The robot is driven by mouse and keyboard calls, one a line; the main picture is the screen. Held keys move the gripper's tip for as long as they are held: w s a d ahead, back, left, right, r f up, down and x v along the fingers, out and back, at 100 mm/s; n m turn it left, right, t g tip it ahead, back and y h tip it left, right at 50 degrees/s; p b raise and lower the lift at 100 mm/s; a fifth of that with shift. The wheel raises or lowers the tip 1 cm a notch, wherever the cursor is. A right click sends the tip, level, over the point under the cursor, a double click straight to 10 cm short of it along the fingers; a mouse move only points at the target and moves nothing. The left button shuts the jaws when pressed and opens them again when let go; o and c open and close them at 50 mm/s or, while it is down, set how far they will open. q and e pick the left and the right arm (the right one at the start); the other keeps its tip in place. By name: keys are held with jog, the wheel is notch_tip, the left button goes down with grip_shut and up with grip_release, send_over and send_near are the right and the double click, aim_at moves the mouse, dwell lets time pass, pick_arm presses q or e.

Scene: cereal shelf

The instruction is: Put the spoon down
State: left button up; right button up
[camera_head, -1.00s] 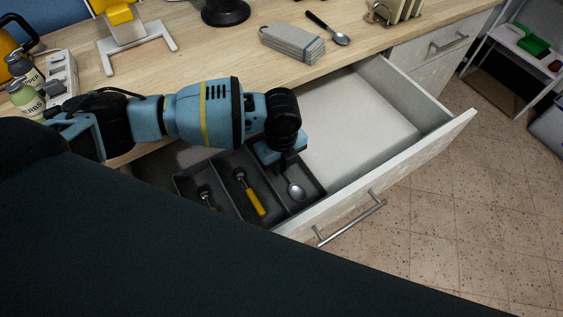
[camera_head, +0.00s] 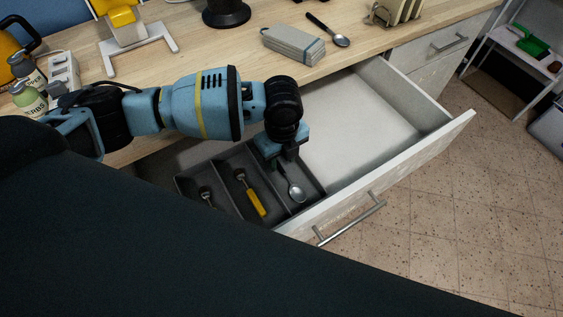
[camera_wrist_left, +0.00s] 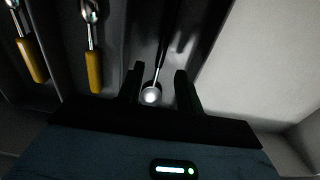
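A spoon with a silver bowl (camera_head: 296,193) lies in the right compartment of a dark cutlery tray (camera_head: 233,156) in the open drawer. In the left wrist view the spoon's bowl (camera_wrist_left: 151,95) shows between the fingers, and its dark handle runs away up the compartment. My left gripper (camera_head: 283,163) is low over that compartment, beside the spoon's bowl end. Its two fingers (camera_wrist_left: 160,88) are spread apart, with visible gaps on both sides of the spoon. The gripper hides part of the handle in the head view. My right gripper is not in view.
Yellow-handled cutlery (camera_head: 256,202) lies in the tray's middle compartment, and another piece (camera_head: 207,197) in the left one. The drawer's right part (camera_head: 355,120) is empty. Another spoon (camera_head: 341,41) and a grey stack (camera_head: 293,45) lie on the wooden counter.

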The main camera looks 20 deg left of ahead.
aim_at(282, 169)
pick_arm(q)
notch_tip(282, 169, up, 9)
jog(key=shift+f+p, duration=0.2)
jog(key=shift+p, duration=0.2)
dwell(0.7)
dwell(0.5)
